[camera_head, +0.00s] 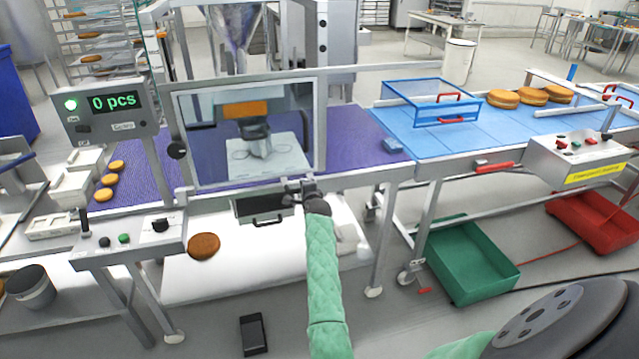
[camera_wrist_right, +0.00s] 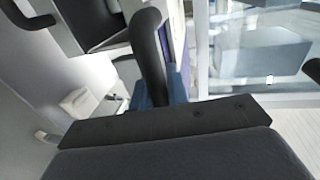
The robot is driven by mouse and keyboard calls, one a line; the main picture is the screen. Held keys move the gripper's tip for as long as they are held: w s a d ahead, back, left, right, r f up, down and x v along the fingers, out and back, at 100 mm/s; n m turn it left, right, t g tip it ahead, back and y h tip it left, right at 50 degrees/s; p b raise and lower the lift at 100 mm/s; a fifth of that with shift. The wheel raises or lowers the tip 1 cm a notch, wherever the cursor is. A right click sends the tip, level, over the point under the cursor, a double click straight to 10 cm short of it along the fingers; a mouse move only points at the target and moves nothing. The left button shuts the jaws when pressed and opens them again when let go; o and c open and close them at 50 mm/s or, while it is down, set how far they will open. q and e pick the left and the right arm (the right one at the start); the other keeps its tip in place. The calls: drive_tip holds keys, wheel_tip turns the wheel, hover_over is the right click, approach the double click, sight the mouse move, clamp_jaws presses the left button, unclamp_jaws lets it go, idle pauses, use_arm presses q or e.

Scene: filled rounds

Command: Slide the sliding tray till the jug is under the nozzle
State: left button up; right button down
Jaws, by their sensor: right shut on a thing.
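Behind a clear framed guard in the head view, a pale tray (camera_head: 292,160) with round outlines lies on the purple belt. A dark grey shape that looks like the jug (camera_head: 260,146) stands on it. Dark machine parts rise directly behind or above it; I cannot pick out the nozzle or tell its alignment with the jug. My right gripper (camera_head: 303,188), on the green-sleeved arm, is at the guard's lower right corner. It is shut on a dark bar, which looks like the upright one (camera_wrist_right: 150,60) in the right wrist view; what it belongs to is unclear. My left gripper is out of view.
A dark drawer-like box (camera_head: 262,206) with a handle hangs just left of my right gripper. A counter display (camera_head: 105,102) reading 0 pcs stands at left. A blue mesh guard (camera_head: 428,92) covers the blue belt at right. A green crate (camera_head: 468,262) is on the floor.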

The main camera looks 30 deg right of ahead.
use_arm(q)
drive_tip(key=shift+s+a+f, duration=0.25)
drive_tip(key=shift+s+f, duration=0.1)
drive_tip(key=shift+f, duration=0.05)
use_arm(e)
drive_tip(key=shift+w+a, duration=0.2)
drive_tip(key=shift+a, duration=0.5)
drive_tip(key=shift+w+a, duration=0.2)
drive_tip(key=shift+a, duration=0.45)
drive_tip(key=shift+f, duration=0.1)
drive_tip(key=c, duration=1.4)
unclamp_jaws()
drive_tip(key=shift+o, duration=0.2)
use_arm(q)
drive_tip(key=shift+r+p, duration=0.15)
drive_tip(key=shift+p, duration=0.15)
use_arm(e)
drive_tip(key=shift+s, duration=0.1)
